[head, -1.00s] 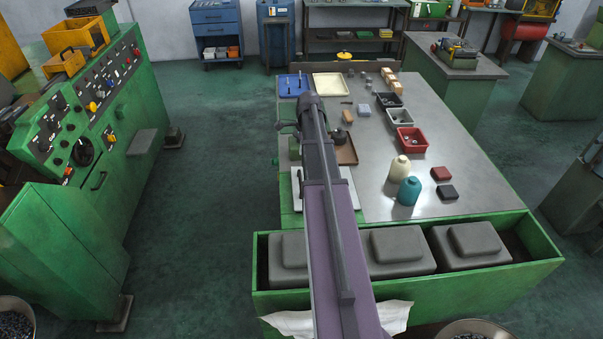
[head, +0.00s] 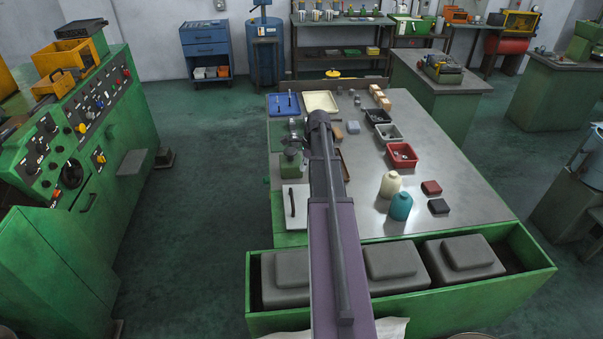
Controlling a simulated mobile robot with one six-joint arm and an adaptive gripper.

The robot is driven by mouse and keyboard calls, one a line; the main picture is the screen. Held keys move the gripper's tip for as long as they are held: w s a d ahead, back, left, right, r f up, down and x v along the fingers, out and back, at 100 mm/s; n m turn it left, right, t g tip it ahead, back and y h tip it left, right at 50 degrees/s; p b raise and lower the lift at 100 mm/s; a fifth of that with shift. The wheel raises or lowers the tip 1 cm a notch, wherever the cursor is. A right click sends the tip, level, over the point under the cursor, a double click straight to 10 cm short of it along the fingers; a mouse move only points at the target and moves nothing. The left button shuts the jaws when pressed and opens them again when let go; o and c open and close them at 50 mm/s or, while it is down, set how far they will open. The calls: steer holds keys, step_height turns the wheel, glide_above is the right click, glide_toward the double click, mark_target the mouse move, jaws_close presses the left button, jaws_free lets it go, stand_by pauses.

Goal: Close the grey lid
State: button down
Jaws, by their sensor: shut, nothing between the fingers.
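I cannot tell for certain which thing is the grey lid. A pale grey-white flat panel (head: 295,221) with a dark bar handle lies at the table's near left corner, partly covered by my arm. Three dark grey blocks with raised tops (head: 463,255) sit in the green trough at the table's front; my arm covers part of the left ones. My purple and grey arm reaches forward over the table's left side. My gripper cannot be made out; the arm's far end seems to hide it. A green and grey fixture (head: 289,163) stands just left of the arm.
The metal table (head: 440,215) holds a cream bottle (head: 390,184), a teal bottle (head: 401,207), a red bin (head: 402,155) and a blue tray (head: 284,104). A green control console (head: 75,180) stands left, with clear floor (head: 195,200) between it and the table.

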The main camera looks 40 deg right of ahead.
mark_target(292, 198)
steer(key=shift+b+x, duration=5.9)
steer(key=shift+x, duration=0.3)
steer(key=shift+w+a+f+b, duration=0.1)
steer(key=shift+w+f+b, duration=0.05)
steer(key=shift+f+b, duration=0.3)
steer(key=shift+b+x, duration=1.15)
steer(key=shift+x, duration=0.1)
steer(key=shift+a+r, duration=0.15)
steer(key=shift+a, duration=0.05)
steer(key=shift+r, duration=0.2)
